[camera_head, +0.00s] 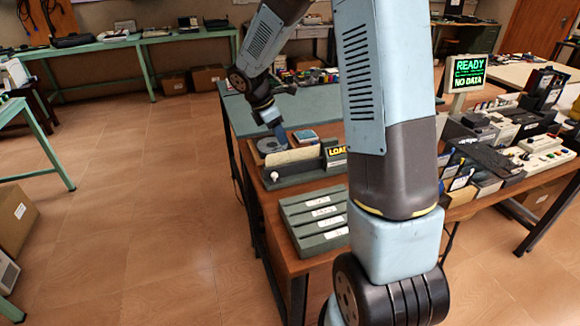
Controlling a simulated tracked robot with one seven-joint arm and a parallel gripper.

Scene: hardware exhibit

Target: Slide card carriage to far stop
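A low dark grey-green device on the wooden table holds a cream, card-like plate (292,156) and has a small white knob (274,176) at its left front end. It looks like the card carriage, but my arm partly covers the right side. My gripper (279,134) points down just behind the cream plate, over or near a round grey part (268,145). Its fingers are too small to make out, and I cannot tell whether it touches anything.
A grey-green ribbed block with white labels (318,217) sits in front of the device. A small blue-framed panel (306,136) lies behind it. A screen reading "READY" and "NO DATA" (467,73) stands at right among crowded hardware.

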